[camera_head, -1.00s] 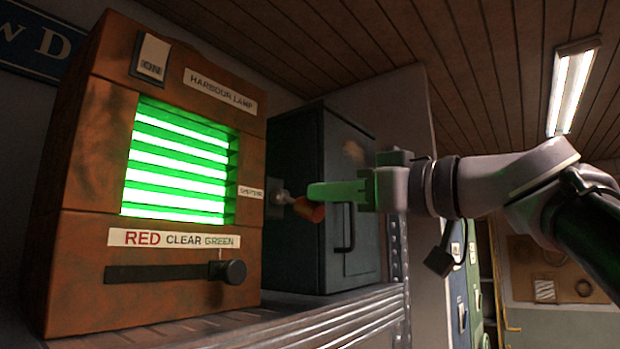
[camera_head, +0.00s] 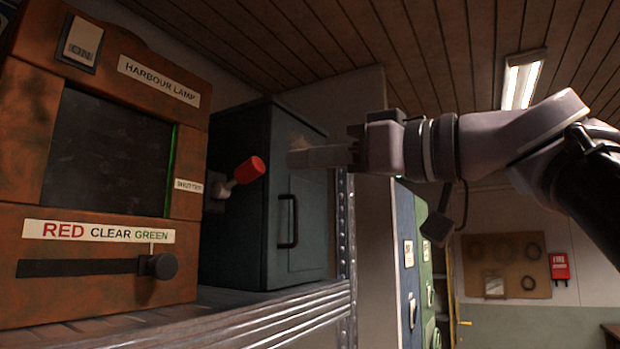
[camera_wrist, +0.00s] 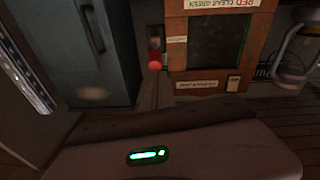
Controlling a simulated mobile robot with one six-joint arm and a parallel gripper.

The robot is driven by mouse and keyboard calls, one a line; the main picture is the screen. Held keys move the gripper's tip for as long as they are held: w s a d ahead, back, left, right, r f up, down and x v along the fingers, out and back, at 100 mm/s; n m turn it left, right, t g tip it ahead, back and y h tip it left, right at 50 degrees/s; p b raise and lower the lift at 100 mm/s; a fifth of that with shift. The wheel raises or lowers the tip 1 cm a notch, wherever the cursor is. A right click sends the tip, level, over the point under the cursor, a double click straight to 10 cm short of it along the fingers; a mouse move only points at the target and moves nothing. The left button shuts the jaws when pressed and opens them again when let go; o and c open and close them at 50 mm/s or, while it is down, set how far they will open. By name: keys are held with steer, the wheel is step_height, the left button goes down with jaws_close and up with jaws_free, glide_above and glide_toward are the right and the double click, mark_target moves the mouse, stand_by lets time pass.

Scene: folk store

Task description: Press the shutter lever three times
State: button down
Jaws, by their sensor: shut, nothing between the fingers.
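The harbour lamp (camera_head: 20,140) is a rust-brown box on the shelf at the left, with a dark window (camera_head: 108,150) showing only a thin green strip at its right edge. The shutter lever (camera_head: 251,170) has a red knob on a short metal stem, sticks out from the lamp's right side beside the shutter label (camera_head: 188,185), and tilts up. My gripper (camera_head: 292,157) is shut and empty, to the right of the red knob with a visible gap in the head view. In the wrist view the red knob (camera_wrist: 154,66) shows just beyond my fingertips (camera_wrist: 155,84); contact cannot be told there.
A dark grey metal cabinet (camera_head: 305,240) with a handle stands right behind the lever. The shelf edge (camera_head: 290,312) runs below. A black slider knob (camera_head: 158,266) sits at the right end of its slot under the RED CLEAR GREEN label (camera_head: 100,231).

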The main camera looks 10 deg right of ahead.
steer(key=b+v, duration=0.1)
steer(key=v, duration=0.3)
steer(key=shift+s+f, duration=0.15)
steer(key=shift+f, duration=0.05)
steer(key=shift+a, duration=0.1)
